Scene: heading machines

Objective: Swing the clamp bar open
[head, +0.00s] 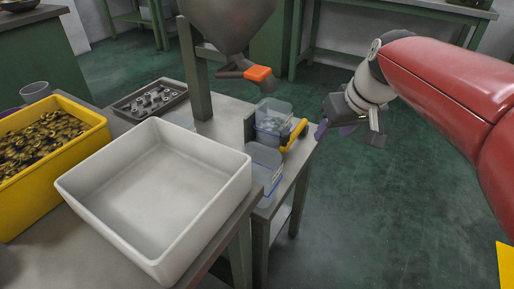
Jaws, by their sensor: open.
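A yellow bar (293,135), which looks like the clamp bar, lies at a slant beside a clear bin (272,113) of small grey parts. It is at the right end of the grey metal table. Its pivot is too small to make out. My gripper (346,134) is open and empty, off the table's right edge. It is to the right of the yellow bar and apart from it. Parts of its fingers are dark and hard to tell from the floor.
A hopper (228,22) with an orange-marked spout hangs above the table. A second clear bin (262,170) stands in front. A large white tray (150,195), a yellow crate (50,170) of brass-coloured parts and a dark tray (150,99) are left. Floor at right is clear.

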